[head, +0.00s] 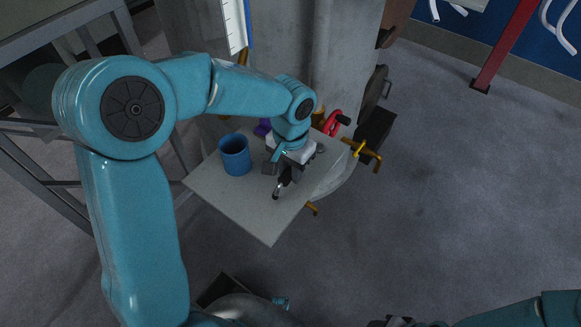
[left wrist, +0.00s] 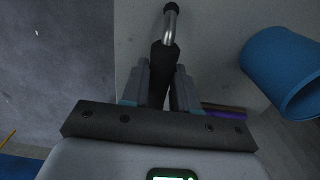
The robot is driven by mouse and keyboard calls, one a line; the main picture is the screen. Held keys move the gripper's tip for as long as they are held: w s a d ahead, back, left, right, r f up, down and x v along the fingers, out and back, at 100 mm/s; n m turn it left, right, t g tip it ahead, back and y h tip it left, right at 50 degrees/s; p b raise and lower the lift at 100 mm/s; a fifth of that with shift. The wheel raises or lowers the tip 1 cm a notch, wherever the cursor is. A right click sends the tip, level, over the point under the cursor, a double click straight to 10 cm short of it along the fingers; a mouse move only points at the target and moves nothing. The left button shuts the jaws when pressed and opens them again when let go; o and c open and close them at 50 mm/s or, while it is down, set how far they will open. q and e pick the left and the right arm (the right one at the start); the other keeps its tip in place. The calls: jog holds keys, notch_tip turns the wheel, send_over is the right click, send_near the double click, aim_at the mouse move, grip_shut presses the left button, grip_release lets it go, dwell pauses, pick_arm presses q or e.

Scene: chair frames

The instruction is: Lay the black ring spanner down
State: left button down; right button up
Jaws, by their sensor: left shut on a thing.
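My left gripper (head: 285,177) is over the small grey table (head: 243,205), pointing down. In the left wrist view its two fingers (left wrist: 162,72) are shut on the black ring spanner (left wrist: 168,32). The held part is black, with a shiny silver neck and a dark rounded end pointing away from the gripper. In the head view the spanner (head: 277,192) shows as a small dark piece below the fingers, close to the tabletop; I cannot tell whether it touches. My right arm (head: 520,312) shows at the lower right edge; its gripper's jaws cannot be made out.
A blue cup (head: 235,155) stands on the table left of my left gripper, and shows in the left wrist view (left wrist: 285,72). A purple thing (head: 262,128) and a red thing (head: 333,122) lie behind. A grey pillar (head: 340,60) stands behind. The table's front part is bare.

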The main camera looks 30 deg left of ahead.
pick_arm(q)
jog(key=shift+s, duration=0.15)
jog(key=shift+f, duration=0.1)
dwell(0.4)
jog(key=shift+c, duration=2.4)
grip_release()
jog(key=shift+r, duration=0.2)
jog(key=shift+r+p, duration=1.1)
jog(key=shift+r, duration=0.25)
